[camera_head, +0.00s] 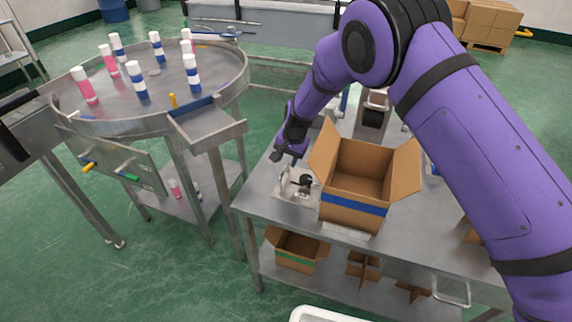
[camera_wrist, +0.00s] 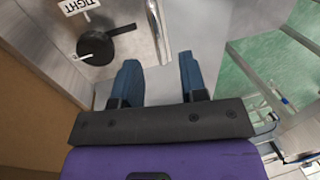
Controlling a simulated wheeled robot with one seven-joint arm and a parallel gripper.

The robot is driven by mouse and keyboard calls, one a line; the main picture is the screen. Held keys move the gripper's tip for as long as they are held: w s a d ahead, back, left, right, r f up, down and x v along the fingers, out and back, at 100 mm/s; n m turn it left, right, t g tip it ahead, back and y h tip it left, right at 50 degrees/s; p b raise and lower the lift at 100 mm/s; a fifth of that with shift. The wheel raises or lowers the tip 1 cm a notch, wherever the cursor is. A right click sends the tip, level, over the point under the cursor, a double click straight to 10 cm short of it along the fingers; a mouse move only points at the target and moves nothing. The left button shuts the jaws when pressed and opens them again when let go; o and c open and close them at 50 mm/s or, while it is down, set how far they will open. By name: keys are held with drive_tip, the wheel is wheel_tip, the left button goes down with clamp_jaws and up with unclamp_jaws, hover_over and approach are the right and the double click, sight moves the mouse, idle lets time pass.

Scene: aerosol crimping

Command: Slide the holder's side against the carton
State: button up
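The carton (camera_head: 352,208) is an open brown cardboard box with a blue stripe, upright on the metal table, flaps spread. Its brown wall (camera_wrist: 28,105) fills the left of the wrist view. What I take for the holder (camera_head: 284,189) is a low light metal piece with a black knob (camera_head: 304,181), just left of the carton. In the wrist view the black knob (camera_wrist: 96,46) shows beside a "TIGHT" label (camera_wrist: 78,5). I cannot tell whether holder and carton touch. My gripper (camera_head: 284,156) is above and beside the holder; its blue fingers (camera_wrist: 158,78) are apart and empty.
A round metal table (camera_head: 165,88) with several pink and blue-banded cans stands at the left. A grey fixture (camera_head: 372,112) stands behind the carton. A smaller carton (camera_head: 296,252) and cardboard dividers (camera_head: 362,268) lie on the lower shelf. The table's left edge is close to my gripper.

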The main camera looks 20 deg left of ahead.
wheel_tip(320, 180, up, 7)
drive_tip(key=d, duration=0.1)
drive_tip(key=shift+d, duration=0.2)
idle(0.4)
